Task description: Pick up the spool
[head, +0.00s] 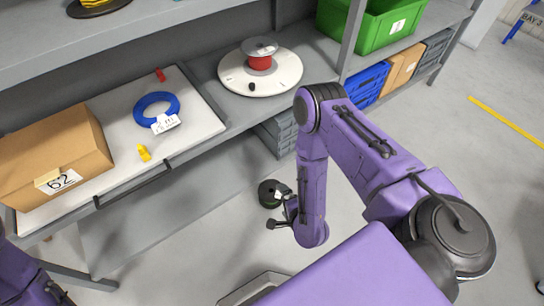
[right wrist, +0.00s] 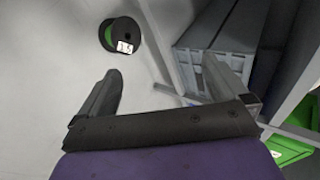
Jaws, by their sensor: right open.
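A dark spool with green inside and a white label (head: 269,194) is on the grey floor below the shelving. It also shows in the right wrist view (right wrist: 121,36), at the upper left, beyond the fingers. My right gripper (head: 278,210) points down beside the spool in the head view and partly overlaps its edge. In the right wrist view my right gripper (right wrist: 163,70) has its fingers wide apart, with nothing between them. The spool is not between the fingers. Of my left arm only a part shows at the lower left corner; its gripper is out of view.
A red reel (head: 260,58) stands on a white round plate (head: 285,77) on the shelf. Grey crates (right wrist: 188,72) stand close to my right gripper. Open floor surrounds the spool's left.

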